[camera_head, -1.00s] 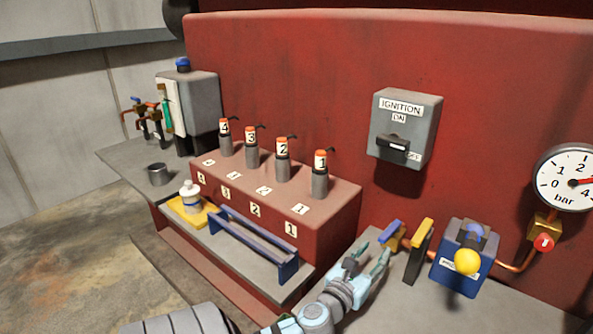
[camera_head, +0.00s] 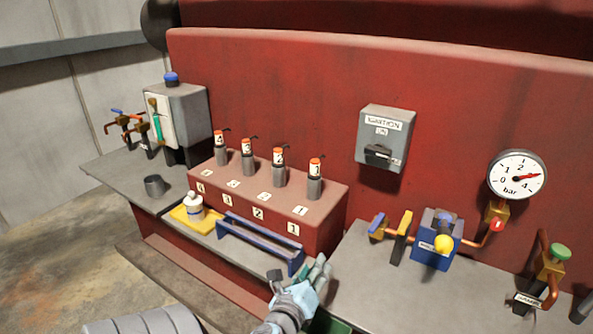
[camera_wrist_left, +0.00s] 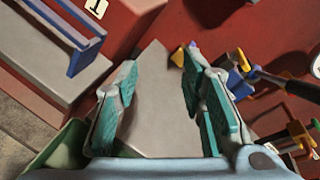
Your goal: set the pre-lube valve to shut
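A brass valve with a blue lever (camera_head: 378,225) stands on the grey bench by the red engine wall; a yellow-handled piece (camera_head: 403,224) is right of it. A blue pump box (camera_head: 437,240) with a yellow knob follows on the copper pipe. The small labels are unreadable, so I cannot tell which part is the pre-lube valve. My left gripper (camera_head: 317,272) is in front of the bench, left of and nearer than the blue lever, touching none of these. In the left wrist view its fingers (camera_wrist_left: 160,67) are apart and empty. My right gripper is not in view.
A pressure gauge (camera_head: 517,175) and a green-knobbed valve (camera_head: 556,253) are at the right. An ignition box (camera_head: 385,137) is on the wall. Bench space before the pump box is clear.

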